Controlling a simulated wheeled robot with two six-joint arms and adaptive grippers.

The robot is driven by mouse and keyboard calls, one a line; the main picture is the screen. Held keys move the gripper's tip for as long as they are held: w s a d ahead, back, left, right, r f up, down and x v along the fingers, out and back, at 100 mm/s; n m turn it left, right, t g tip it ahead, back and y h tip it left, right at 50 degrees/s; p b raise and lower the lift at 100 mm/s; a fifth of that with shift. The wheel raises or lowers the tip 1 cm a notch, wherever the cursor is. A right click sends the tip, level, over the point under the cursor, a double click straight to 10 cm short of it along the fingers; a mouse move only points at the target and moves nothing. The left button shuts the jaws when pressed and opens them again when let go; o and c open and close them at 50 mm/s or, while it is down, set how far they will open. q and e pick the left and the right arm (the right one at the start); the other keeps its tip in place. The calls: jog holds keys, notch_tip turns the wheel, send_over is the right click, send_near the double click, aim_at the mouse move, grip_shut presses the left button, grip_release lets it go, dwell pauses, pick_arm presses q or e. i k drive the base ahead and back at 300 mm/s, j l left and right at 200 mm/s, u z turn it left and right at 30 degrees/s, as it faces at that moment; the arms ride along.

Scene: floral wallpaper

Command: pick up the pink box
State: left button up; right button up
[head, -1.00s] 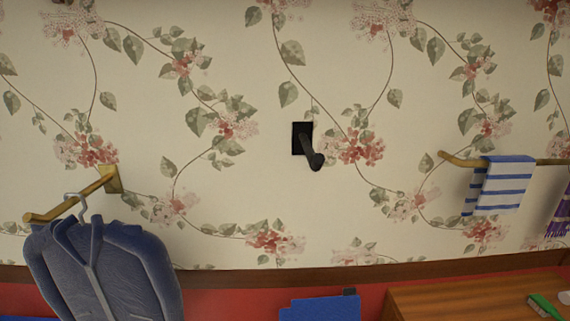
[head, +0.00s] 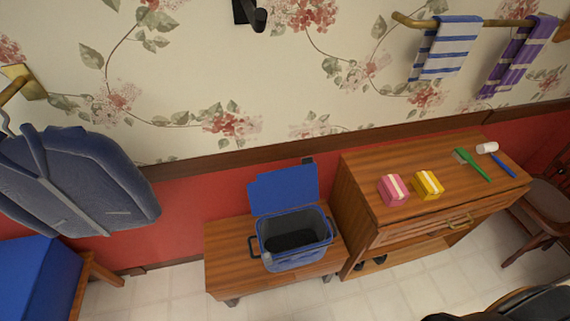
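The pink box (head: 393,190) is small, with a pale band, and sits on top of the wooden dresser (head: 361,172) near its left front edge. A yellow box (head: 428,185) of similar size stands just to its right, with a narrow gap between them. Neither of my grippers can be made out in the head view. A dark shape at the bottom right edge is cut off and I cannot tell what it is.
A green brush (head: 472,165) and a white-headed tool (head: 488,148) lie at the dresser's right. An open blue bin (head: 293,240) stands on a low wooden bench (head: 222,262) left of the dresser. A blue jacket (head: 85,180) hangs at left. A chair (head: 545,212) is at right.

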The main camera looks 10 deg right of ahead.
aim_at(393, 191)
jog(key=k+j+z, duration=0.1)
jog(key=z, duration=1.35)
jog(key=i+l, duration=0.4)
jog(key=i+l+u, duration=0.45)
jog(key=l, duration=0.15)
jog(key=i+l+u, duration=0.2)
jog(key=l, duration=0.15)
jog(key=k, duration=0.1)
